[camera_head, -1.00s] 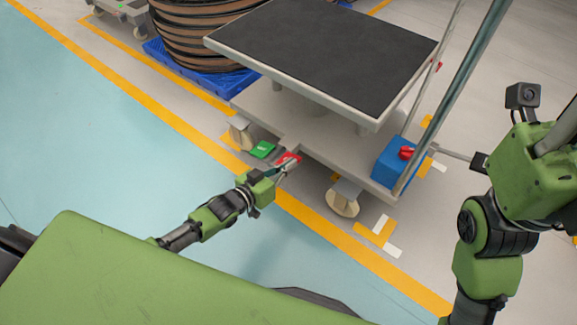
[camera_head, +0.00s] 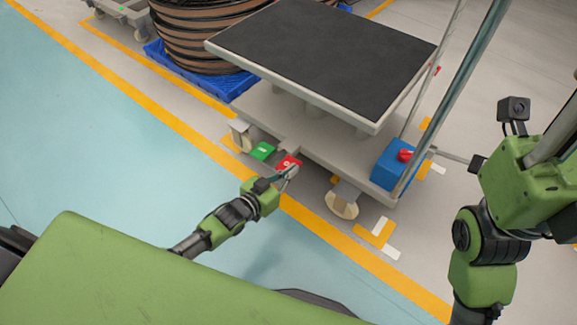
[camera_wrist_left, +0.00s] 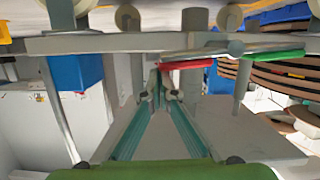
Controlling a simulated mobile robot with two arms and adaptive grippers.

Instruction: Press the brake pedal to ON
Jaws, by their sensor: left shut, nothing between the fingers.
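A red pedal (camera_head: 289,162) and a green pedal (camera_head: 263,150) sit side by side at the low near edge of the lift cart (camera_head: 240,108). Each has a small white mark that I cannot read. In the left wrist view, the red pedal (camera_wrist_left: 187,64) and green pedal (camera_wrist_left: 275,55) show as thin plates. My left gripper (camera_head: 291,171) is shut and empty, its fingertips at the near edge of the red pedal and partly covering it. I cannot tell whether they touch. My right arm stands at the right; I cannot make out its fingers.
The cart has a black top (camera_head: 325,50), a blue box with a red knob (camera_head: 393,165), a caster (camera_head: 342,200) and a tall handle post. A large reel (camera_head: 200,35) stands on a blue pallet (camera_head: 235,85) behind. The teal floor on the left is clear.

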